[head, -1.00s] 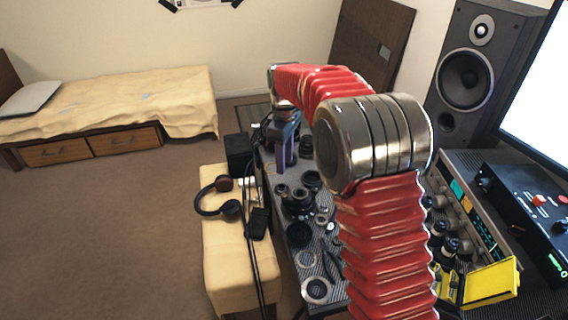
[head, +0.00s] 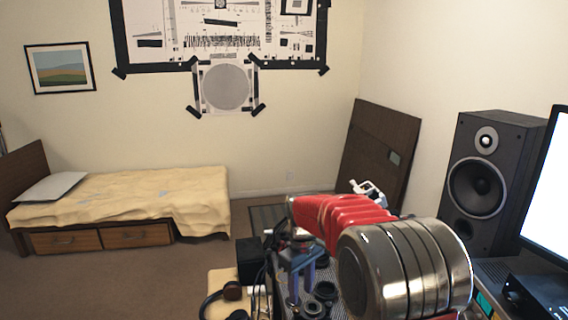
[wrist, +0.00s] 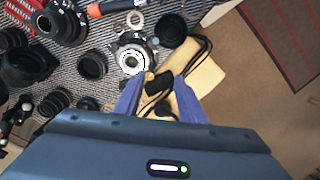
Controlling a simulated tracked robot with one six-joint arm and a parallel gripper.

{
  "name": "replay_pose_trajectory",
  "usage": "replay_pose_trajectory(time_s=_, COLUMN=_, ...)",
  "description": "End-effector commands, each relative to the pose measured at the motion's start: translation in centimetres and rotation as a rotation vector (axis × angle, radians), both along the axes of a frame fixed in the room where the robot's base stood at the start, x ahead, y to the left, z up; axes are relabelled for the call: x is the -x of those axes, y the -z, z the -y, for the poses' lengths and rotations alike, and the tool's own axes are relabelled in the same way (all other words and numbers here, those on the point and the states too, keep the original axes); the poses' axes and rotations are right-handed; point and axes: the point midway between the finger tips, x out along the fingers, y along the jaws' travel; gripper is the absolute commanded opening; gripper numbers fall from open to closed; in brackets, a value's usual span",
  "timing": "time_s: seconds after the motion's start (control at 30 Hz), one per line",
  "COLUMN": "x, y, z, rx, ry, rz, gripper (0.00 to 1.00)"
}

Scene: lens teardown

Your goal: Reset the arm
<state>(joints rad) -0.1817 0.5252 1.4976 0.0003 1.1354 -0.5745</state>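My gripper (head: 301,284) hangs above the dark patterned worktop, with its blue fingers pointing down. In the wrist view my gripper (wrist: 158,92) has its two fingers apart and nothing held between them. Below it lies a silver and black lens part with a bright ring (wrist: 133,55). Several black lens rings and barrels lie around it, such as a black ring (wrist: 92,66) and a black cap (wrist: 171,30). My red-sleeved arm is bent and hides much of the worktop in the head view.
A cream bench (wrist: 205,75) with cables and a black item stands beside the worktop (wrist: 80,85). Headphones (head: 232,293) show at the bottom of the head view. A speaker (head: 478,185) and bright monitor (head: 545,190) stand at right. A bed (head: 130,205) is far left.

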Motion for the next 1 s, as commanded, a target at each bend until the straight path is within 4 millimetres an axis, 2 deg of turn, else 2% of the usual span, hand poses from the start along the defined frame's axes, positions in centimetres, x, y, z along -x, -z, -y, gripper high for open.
replay_pose_trajectory(time_s=0.4, x=6.3, y=-2.9, z=2.4, rx=-0.008, ry=0.237, rz=0.043, gripper=0.37)
replay_pose_trajectory(time_s=1.0, x=14.9, y=-6.8, z=5.6, rx=-0.041, ry=0.475, rz=0.129, gripper=0.37)
